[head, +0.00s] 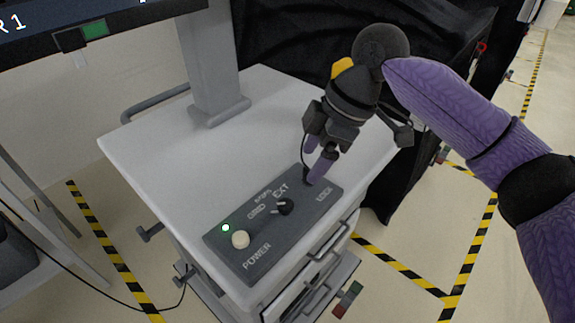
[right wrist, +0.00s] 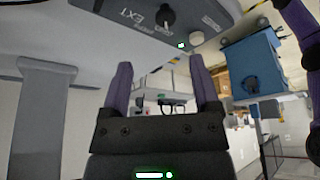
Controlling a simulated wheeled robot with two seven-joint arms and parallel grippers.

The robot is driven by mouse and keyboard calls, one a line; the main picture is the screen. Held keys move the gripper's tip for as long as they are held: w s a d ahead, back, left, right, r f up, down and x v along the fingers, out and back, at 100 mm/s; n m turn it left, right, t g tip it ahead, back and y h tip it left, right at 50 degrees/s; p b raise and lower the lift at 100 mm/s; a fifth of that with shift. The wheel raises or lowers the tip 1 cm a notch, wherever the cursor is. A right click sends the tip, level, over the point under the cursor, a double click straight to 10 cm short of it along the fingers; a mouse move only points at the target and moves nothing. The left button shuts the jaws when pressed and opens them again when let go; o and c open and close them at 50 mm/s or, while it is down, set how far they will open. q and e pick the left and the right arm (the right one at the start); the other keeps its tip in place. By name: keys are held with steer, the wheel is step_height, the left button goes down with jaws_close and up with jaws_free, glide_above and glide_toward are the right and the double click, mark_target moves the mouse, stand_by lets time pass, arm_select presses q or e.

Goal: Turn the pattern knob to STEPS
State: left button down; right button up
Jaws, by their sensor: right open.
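The dark control panel (head: 215,243) lies on the white cart top. The black pattern knob (head: 286,207) is near its middle, with a light pointer that seems to face left towards the GRID label. The small STEPS label (head: 263,198) sits between GRID and EXT. The knob also shows at the top of the right wrist view (right wrist: 167,18). My right gripper (head: 318,168) is open and empty above the panel's far right end, near LOCK, beyond the knob and apart from it. Its two purple fingers stand wide apart in the wrist view (right wrist: 162,85). My left gripper is out of view.
A cream POWER button (head: 240,239) and a lit green lamp (head: 225,228) are at the panel's near left. A grey post (head: 213,75) carrying a screen rises from the cart top (head: 160,150). Black cloth (head: 290,45) hangs behind. The cart top left of the panel is clear.

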mark_target(287, 203)
steer(key=b+x, duration=0.1)
steer(key=x, duration=0.2)
steer(key=b+x, duration=0.1)
steer(key=x, duration=0.2)
steer(key=s+x, duration=0.1)
steer(key=x, duration=0.2)
steer(key=shift+a+f+b, duration=0.1)
steer(key=shift+f+b, duration=0.1)
steer(key=shift+b, duration=0.2)
steer(key=shift+a+f, duration=0.1)
steer(key=shift+f, duration=0.05)
steer(key=c, duration=0.6)
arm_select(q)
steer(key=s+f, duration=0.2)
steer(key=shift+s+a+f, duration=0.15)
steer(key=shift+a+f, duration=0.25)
arm_select(e)
steer(key=shift+w, duration=0.1)
jaws_close()
